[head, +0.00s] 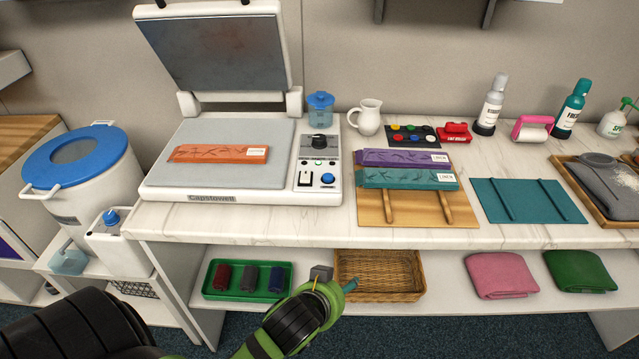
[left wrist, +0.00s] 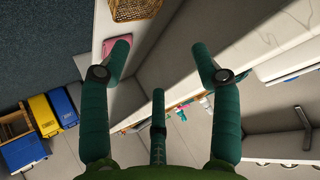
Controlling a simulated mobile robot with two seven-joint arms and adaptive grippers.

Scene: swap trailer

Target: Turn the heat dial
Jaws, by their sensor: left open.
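The heat dial is a black knob (head: 319,142) at the top of the control panel (head: 318,170), on the right side of the white heat press (head: 165,190). The press lid (head: 218,45) is raised, and an orange patterned strip (head: 218,153) lies on its grey pad. My left gripper (head: 335,285) is low in the head view, in front of the lower shelf, below and apart from the dial. In the left wrist view its teal fingers (left wrist: 160,90) are spread with nothing between them. The dial does not show there. My right gripper is not in view.
A blue-lidded jar (head: 320,110) stands just behind the panel. Purple (head: 390,157) and teal (head: 405,179) strips lie on a wooden board right of the press. The counter's front edge (head: 300,238) lies between my gripper and the press. A wicker basket (head: 400,292) sits on the lower shelf.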

